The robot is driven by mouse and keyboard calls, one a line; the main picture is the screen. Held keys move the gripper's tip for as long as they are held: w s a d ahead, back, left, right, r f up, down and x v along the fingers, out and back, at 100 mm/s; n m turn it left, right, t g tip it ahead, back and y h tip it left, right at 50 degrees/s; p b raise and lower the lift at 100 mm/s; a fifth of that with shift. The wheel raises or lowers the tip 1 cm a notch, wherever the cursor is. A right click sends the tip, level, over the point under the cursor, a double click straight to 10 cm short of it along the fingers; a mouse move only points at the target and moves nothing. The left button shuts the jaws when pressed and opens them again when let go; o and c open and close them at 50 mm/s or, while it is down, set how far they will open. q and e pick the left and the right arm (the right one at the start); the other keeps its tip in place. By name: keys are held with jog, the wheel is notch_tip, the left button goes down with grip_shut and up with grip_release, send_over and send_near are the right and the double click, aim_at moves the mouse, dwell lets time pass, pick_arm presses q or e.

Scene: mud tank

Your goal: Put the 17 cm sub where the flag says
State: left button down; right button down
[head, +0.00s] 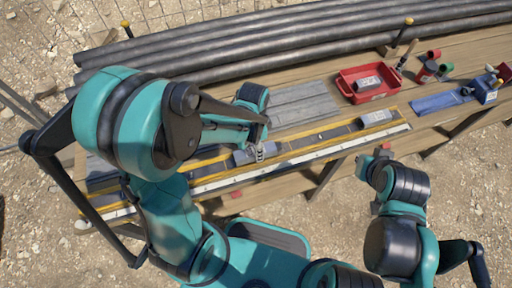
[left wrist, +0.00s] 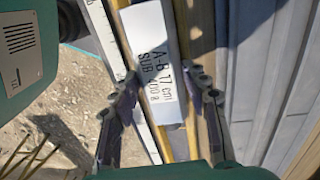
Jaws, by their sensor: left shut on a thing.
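In the head view the sub (head: 240,157) lies along the yellow-edged dark channel (head: 300,142) on the bench. My left gripper (head: 259,152) is shut on it; its two fingers (left wrist: 162,110) stand either side of the sub's near end in the left wrist view. My right arm is at the lower right, off the bench; its fingers cannot be made out. I cannot make out a flag.
Another grey block (head: 377,118) lies farther right along the channel. A red tray (head: 350,98) holds a grey block (head: 368,83). Long dark pipes (head: 290,40) line the back.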

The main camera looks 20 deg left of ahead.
pick_arm(q)
jog(key=shift+c, duration=2)
grip_release()
notch_tip(320, 180, up, 7)
jog(key=p, duration=0.5)
jog(key=shift+p, duration=0.35)
